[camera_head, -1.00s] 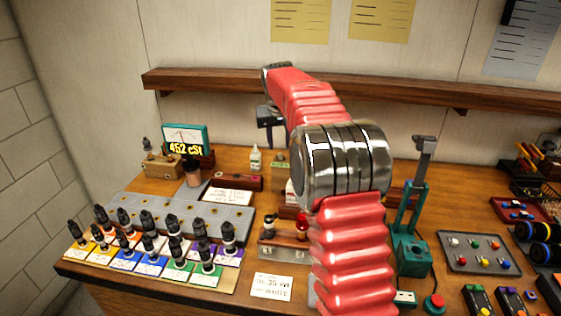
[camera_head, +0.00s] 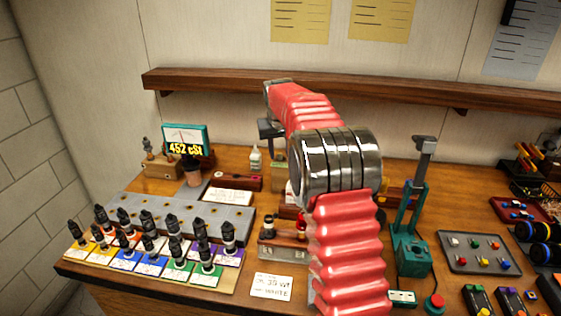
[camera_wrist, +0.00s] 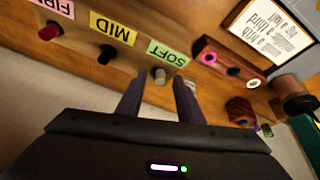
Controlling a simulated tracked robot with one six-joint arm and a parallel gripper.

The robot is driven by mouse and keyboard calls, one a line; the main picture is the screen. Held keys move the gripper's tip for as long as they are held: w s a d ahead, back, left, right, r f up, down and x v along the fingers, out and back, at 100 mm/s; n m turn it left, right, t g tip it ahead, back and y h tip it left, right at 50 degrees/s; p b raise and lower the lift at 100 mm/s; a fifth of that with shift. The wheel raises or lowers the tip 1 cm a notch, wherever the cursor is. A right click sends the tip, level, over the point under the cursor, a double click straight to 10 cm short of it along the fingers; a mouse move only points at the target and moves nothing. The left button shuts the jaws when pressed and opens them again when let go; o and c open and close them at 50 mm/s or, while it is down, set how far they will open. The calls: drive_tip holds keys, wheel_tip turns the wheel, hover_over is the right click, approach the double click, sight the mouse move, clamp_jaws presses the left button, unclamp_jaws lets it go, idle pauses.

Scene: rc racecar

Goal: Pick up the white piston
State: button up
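My gripper (camera_wrist: 158,83) is open, with nothing visibly held. The white piece lies to the right of its fingers. In the head view my gripper (camera_head: 270,131) is dark and partly hidden by my arm, above the bench.
A MID label (camera_wrist: 112,27) with a black peg and a red peg stand left of SOFT. A framed white card (camera_wrist: 268,32) and a dark brown cylinder (camera_wrist: 297,102) lie right. In the head view, a shelf (camera_head: 220,84) runs along the wall and several dampers fill a rack (camera_head: 130,266).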

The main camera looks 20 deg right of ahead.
clamp_jaws()
drive_tip(key=shift+r, duration=0.1)
idle(0.5)
wheel_tip(320, 180, up, 18)
idle(0.8)
idle(0.6)
drive_tip(key=shift+s, duration=0.1)
